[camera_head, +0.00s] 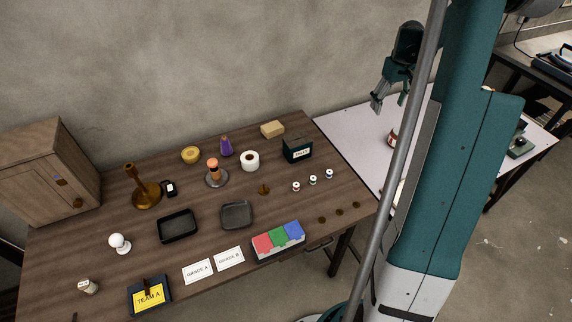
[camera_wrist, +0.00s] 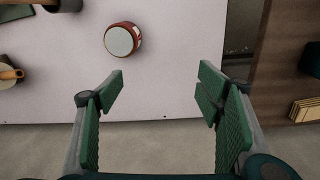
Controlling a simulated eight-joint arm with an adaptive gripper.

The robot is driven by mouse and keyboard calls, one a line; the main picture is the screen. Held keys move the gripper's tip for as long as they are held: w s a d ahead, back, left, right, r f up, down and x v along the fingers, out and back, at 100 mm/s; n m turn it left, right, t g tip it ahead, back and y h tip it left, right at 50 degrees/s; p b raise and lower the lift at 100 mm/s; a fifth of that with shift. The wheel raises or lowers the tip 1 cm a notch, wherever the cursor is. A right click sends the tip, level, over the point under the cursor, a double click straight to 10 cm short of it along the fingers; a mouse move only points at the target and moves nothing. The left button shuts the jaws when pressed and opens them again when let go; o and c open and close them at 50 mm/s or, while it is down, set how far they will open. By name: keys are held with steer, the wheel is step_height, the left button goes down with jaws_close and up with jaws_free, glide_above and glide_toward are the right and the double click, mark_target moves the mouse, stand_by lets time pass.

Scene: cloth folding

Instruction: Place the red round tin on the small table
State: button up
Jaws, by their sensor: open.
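In the head view the tin (camera_head: 391,138) shows only partly, beside my grey pole. My gripper (camera_head: 388,104) hangs above the pale table, apart from the tin. In the wrist view my gripper (camera_wrist: 162,88) is open with nothing between its fingers; the tin lies beyond the fingers, left of centre. I cannot tell which table the task calls the small one.
A brown wooden table (camera_head: 200,210) adjoins the pale one and carries many items, including a dark green box (camera_head: 297,149), a colored box (camera_head: 278,241) and a wooden cabinet (camera_head: 50,170). A wooden-handled item (camera_wrist: 10,73) is left of the tin. A dark table (camera_head: 530,65) stands behind right.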

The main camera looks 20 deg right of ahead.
steer(key=s+a+r+t, duration=0.1)
steer(key=a+r, duration=0.4)
steer(key=a, duration=0.6)
steer(key=s+a+r+t, duration=0.1)
steer(key=s+a+r, duration=0.1)
steer(key=a+r, duration=0.65)
steer(key=s+a+r+t, duration=0.1)
steer(key=a+r, duration=0.1)
steer(key=a, duration=1.2)
steer(key=s+a+t, duration=0.1)
steer(key=s+a, duration=0.8)
steer(key=a, duration=0.3)
steer(key=s+a+f+n+t, duration=0.1)
steer(key=s+a+t, duration=0.1)
steer(key=s+a, duration=0.8)
steer(key=shift+s+a+f+n+y, duration=0.2)
steer(key=shift+a+f+n+y, duration=0.1)
steer(key=shift+a, duration=0.55)
